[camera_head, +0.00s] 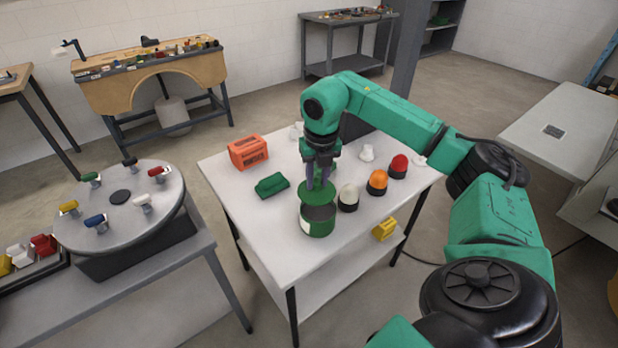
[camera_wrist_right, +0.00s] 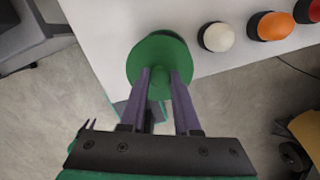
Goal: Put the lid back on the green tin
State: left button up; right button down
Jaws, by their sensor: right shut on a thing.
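The green tin (camera_head: 317,229) stands upright on the white table, and its dark open top shows in the head view. My right gripper (camera_head: 318,186) points down and is shut on the green lid (camera_head: 314,195) by its middle. The lid is close above the tin, roughly level, and seems apart from the rim. In the right wrist view, the fingers (camera_wrist_right: 164,75) grip the lid (camera_wrist_right: 158,47), and the tin is mostly hidden. My left gripper is not in view.
White (camera_head: 348,197), orange (camera_head: 377,182) and red (camera_head: 398,165) domes stand right of the tin. A green block (camera_head: 272,185) and an orange container (camera_head: 248,152) are at left. A round turntable (camera_head: 121,228) stands farther left.

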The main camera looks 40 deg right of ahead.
aim_at(320, 190)
jog(key=f, duration=0.1)
jog(key=d+f+b, duration=0.1)
jog(key=f+b, duration=0.1)
jog(key=shift+w+d+f, duration=0.25)
jog(key=shift+d+f, duration=0.05)
jog(key=shift+d, duration=0.1)
jog(key=f+b, duration=0.1)
jog(key=a+f+b, duration=0.1)
jog(key=shift+s+f+b, duration=0.15)
jog(key=shift+f+b, duration=0.05)
jog(key=shift+b, duration=0.1)
jog(key=shift+d+f, duration=0.2)
jog(key=shift+f, duration=0.25)
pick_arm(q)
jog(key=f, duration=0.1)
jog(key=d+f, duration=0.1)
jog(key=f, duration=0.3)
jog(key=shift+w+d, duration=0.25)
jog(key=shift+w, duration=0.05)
pick_arm(e)
jog(key=shift+r, duration=0.1)
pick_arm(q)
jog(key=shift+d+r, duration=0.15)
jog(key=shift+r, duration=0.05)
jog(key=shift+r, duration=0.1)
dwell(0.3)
